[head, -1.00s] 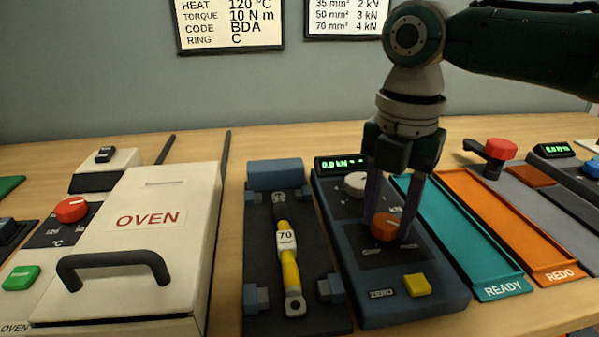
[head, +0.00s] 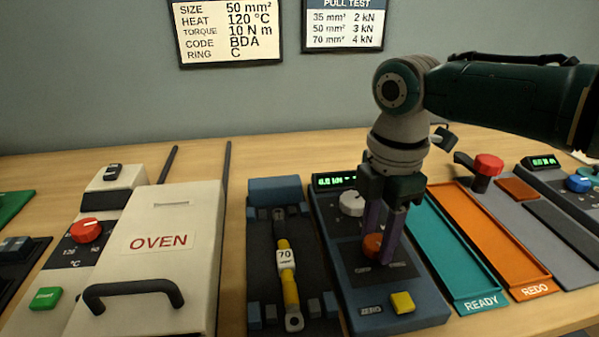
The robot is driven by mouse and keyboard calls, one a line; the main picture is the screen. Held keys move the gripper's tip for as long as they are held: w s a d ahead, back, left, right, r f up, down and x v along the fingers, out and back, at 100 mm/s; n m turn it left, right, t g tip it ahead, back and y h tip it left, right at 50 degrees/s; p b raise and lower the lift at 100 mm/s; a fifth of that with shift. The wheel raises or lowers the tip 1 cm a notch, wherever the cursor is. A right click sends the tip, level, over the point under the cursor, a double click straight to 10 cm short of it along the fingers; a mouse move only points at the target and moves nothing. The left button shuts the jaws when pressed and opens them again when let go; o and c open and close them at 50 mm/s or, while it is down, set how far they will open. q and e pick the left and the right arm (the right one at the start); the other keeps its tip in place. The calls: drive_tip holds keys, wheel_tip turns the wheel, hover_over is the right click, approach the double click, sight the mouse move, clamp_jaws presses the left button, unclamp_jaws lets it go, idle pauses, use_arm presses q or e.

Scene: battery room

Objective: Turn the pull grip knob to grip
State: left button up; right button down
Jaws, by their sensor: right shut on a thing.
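The orange-red pull grip knob (head: 373,246) sits on the dark panel of the blue pull tester (head: 400,318), with small labels around it that are too small to read. My right gripper (head: 379,250) points down at the knob, its two purple fingers shut on it and partly hiding it. A cable piece (head: 289,284) with a yellow sleeve, a white "70" tag and metal lugs lies in the dark fixture (head: 264,262) left of the tester. Small blue jaws (head: 314,308) stand on both sides of its ends. My left gripper is not in view.
The tester also has a white knob (head: 351,203), a yellow button (head: 403,302) and a green display (head: 334,181). A white oven (head: 155,215) stands left. A teal READY tray (head: 480,304) and an orange REDO tray (head: 530,291) lie right.

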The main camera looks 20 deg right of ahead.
sight(377, 242)
drive_tip(key=m+p, duration=0.2)
drive_tip(key=m, duration=0.3)
drive_tip(key=shift+a+r+m, duration=0.1)
drive_tip(key=shift+r+m, duration=0.05)
drive_tip(key=shift+m, duration=0.15)
drive_tip(key=m+p, duration=0.2)
drive_tip(key=m, duration=0.3)
idle(0.4)
drive_tip(key=shift+c, duration=1.9)
unclamp_jaws()
drive_tip(key=shift+r+p, duration=0.35)
wheel_tip(377, 242, up, 9)
drive_tip(key=p, duration=0.3)
